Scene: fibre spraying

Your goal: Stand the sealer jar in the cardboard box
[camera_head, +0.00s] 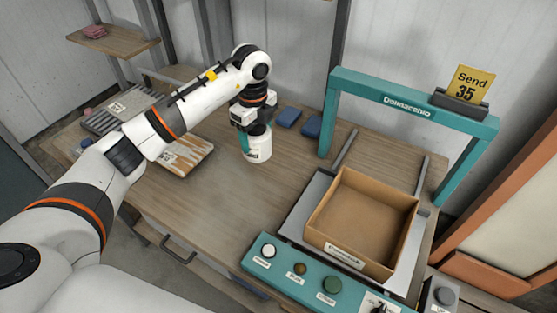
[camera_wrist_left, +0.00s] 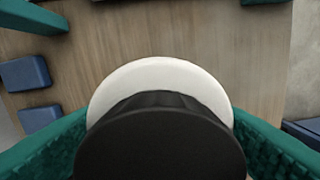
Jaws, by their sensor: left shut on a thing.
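The sealer jar (camera_head: 257,148) is a white jar with a label, upright at the middle of the wooden table. In the left wrist view its white shoulder (camera_wrist_left: 160,78) and dark lid (camera_wrist_left: 160,142) fill the lower middle. My left gripper (camera_head: 255,130) comes down from above and is shut on the jar, with its teal fingers on either side. I cannot tell whether the jar touches the table. The cardboard box (camera_head: 346,249) is open and looks empty, to the right on a grey plate. My right gripper is not in view.
A teal frame (camera_head: 408,106) with a yellow "Send 35" card (camera_head: 471,84) arches behind the box. A teal button panel (camera_head: 315,283) stands in front of it. Two blue blocks (camera_head: 288,117) lie behind the jar. The table between jar and box is clear.

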